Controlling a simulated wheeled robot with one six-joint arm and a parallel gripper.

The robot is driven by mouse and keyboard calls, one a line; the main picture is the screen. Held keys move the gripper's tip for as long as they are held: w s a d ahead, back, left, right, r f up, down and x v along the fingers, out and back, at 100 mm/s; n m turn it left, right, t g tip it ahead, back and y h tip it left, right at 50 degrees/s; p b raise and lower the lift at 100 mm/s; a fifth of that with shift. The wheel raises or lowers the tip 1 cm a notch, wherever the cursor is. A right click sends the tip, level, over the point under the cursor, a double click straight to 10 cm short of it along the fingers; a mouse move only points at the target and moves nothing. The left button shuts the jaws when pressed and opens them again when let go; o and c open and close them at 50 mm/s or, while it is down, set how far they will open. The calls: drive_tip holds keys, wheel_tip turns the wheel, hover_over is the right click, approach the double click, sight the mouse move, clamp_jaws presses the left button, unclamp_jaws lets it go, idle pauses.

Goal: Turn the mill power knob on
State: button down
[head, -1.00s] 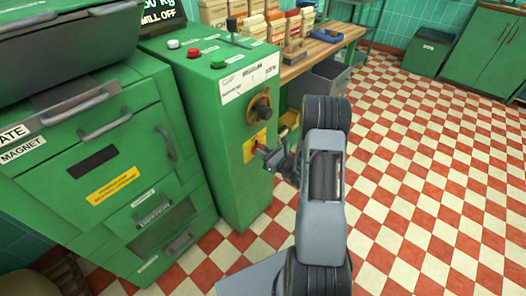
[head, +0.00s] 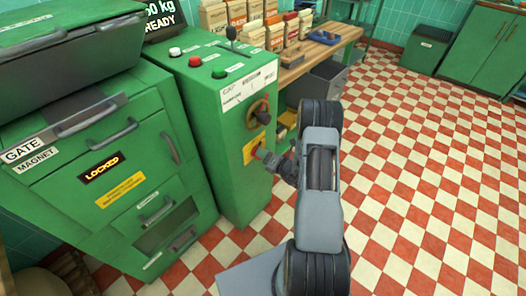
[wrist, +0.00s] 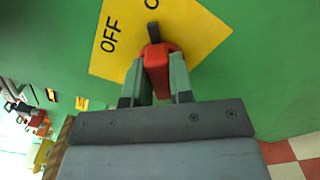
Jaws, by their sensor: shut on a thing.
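The red mill power knob (wrist: 155,62) sits on a yellow plate (wrist: 205,38) on the green control cabinet. The plate reads OFF at left, and a cut-off "O" shows at the top edge. The knob's black pointer (wrist: 154,32) points up in the wrist view, towards that cut-off label. My gripper (wrist: 157,78) is shut on the knob, one finger on each side. In the head view my gripper (head: 267,157) is at the yellow plate (head: 250,148) and partly hides the knob. The display (head: 160,20) reads READY.
Buttons and a lever (head: 231,33) are on the cabinet top. A lit LOCKED sign (head: 102,167) is on the machine at left. A wooden bench (head: 315,52) with bags stands behind. The checkered floor at right is clear.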

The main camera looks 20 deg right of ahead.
drive_tip(key=shift+d+m+p, duration=0.1)
drive_tip(key=shift+m+p, duration=0.25)
drive_tip(key=shift+m, duration=0.65)
drive_tip(key=c, duration=1)
unclamp_jaws()
drive_tip(key=p+v, duration=0.1)
drive_tip(key=v, duration=1.2)
drive_tip(key=shift+s, duration=0.35)
drive_tip(key=shift+d, duration=0.1)
